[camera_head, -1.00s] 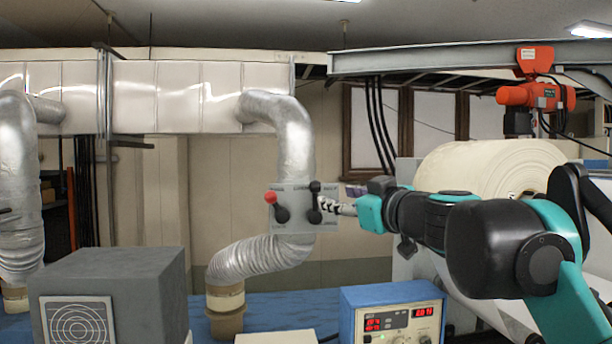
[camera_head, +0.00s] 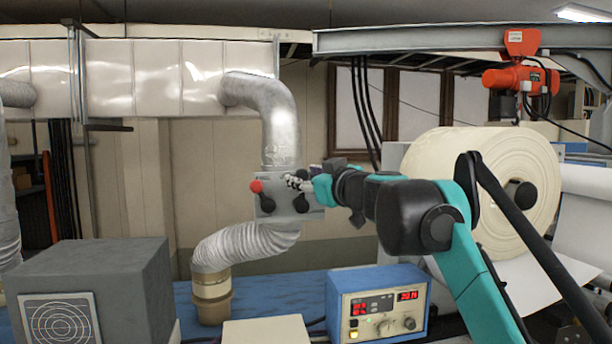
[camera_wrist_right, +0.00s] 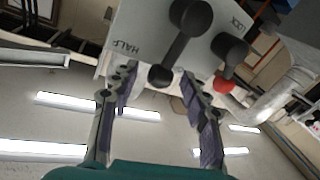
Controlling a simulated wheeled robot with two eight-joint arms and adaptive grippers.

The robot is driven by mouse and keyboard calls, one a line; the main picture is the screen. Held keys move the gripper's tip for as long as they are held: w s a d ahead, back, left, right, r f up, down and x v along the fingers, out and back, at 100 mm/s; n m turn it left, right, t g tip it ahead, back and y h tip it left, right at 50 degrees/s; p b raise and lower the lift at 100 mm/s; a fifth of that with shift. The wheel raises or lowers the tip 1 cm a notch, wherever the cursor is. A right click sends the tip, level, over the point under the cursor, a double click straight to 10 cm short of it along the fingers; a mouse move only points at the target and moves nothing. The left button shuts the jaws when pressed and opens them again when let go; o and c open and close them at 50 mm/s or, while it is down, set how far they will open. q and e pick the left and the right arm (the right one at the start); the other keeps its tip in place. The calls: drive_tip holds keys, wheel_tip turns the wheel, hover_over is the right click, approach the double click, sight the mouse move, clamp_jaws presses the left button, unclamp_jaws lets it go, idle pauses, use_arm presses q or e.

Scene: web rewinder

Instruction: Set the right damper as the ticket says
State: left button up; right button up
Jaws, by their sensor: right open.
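The damper plate (camera_head: 265,182) is a grey plate on the silver duct, with two levers. The left lever has a red knob (camera_head: 256,186) and a dark hub (camera_head: 267,204). The right lever is black; its hub (camera_head: 302,203) shows, but its upper end is behind my right gripper (camera_head: 293,181). In the wrist view my right gripper (camera_wrist_right: 157,78) is open, with its fingertips either side of the black lever's knob (camera_wrist_right: 162,76); contact cannot be told. The red knob (camera_wrist_right: 222,85) is outside the fingers. "HALF" and part of another label show on the plate. No readable ticket shows. My left gripper is out of view.
A blue instrument box (camera_head: 378,304) with red displays stands on the blue bench (camera_head: 262,298). A grey box (camera_head: 98,287) stands front left. A large paper roll (camera_head: 450,180) is at right, under an orange hoist (camera_head: 520,78). The corrugated duct (camera_head: 240,247) bends below the plate.

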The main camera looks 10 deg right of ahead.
drive_tip(key=shift+s, duration=0.2)
drive_tip(key=shift+c, duration=0.3)
drive_tip(key=shift+w, duration=0.2)
clamp_jaws()
drive_tip(key=shift+d+m, duration=0.15)
drive_tip(key=shift+m, duration=0.15)
drive_tip(key=shift+d+f+m+t+h+b, duration=0.15)
drive_tip(key=shift+d+f+m+t+b, duration=0.45)
drive_tip(key=shift+m, duration=0.95)
drive_tip(key=shift+d+f+m+t+h+b, duration=0.3)
drive_tip(key=shift+d+m, duration=0.55)
drive_tip(key=shift+m, duration=0.65)
drive_tip(key=shift+d+f+m+t+h+b, duration=0.1)
drive_tip(key=shift+d+f+m+t+b, duration=0.15)
drive_tip(key=shift+d+m+t, duration=0.85)
drive_tip(key=shift+a+m+g, duration=0.3)
drive_tip(key=shift+m+g, duration=0.15)
drive_tip(key=shift+g, duration=0.15)
